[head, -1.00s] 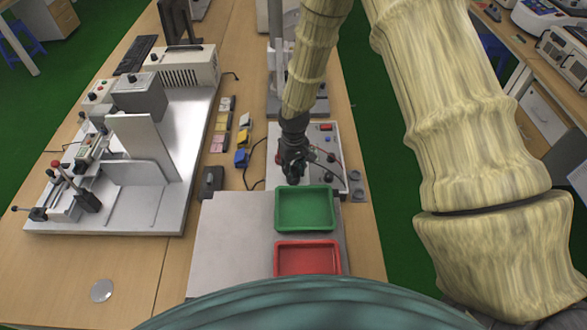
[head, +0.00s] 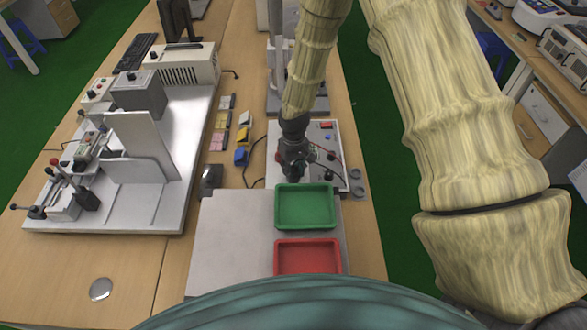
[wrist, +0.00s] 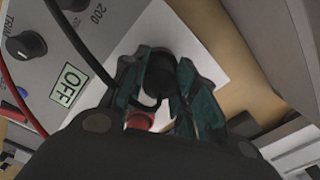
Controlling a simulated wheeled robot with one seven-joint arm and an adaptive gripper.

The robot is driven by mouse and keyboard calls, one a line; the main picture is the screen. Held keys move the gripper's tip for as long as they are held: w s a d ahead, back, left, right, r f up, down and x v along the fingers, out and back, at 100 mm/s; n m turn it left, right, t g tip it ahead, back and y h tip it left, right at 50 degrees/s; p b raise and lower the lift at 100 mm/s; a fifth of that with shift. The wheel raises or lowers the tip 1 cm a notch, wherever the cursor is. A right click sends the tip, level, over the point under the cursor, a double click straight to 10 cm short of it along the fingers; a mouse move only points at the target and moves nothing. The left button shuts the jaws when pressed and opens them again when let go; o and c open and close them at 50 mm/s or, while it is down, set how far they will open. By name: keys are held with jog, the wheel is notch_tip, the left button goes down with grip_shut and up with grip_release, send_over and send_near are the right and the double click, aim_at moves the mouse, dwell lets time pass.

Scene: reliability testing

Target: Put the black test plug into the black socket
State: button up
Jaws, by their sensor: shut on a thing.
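My gripper (head: 293,172) points down over the front left part of the white test panel (head: 334,148). In the wrist view my gripper (wrist: 158,80) has its dark green fingers closed around the black test plug (wrist: 159,72), which has a black cable running from it. A round red part (wrist: 140,120) shows just below the fingers in the wrist view. In the head view the gripper hides the plug. I cannot make out the black socket in either view.
The panel carries an OFF display (wrist: 69,86) and a black knob (wrist: 26,45). A red cable (wrist: 20,100) crosses it. A green tray (head: 305,208) and a red tray (head: 307,257) lie in front. A metal fixture (head: 125,185) stands at left.

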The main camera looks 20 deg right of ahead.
aim_at(294, 166)
jog(key=o, duration=0.8)
jog(key=shift+r+p, duration=3.35)
jog(key=shift+r, duration=2.2)
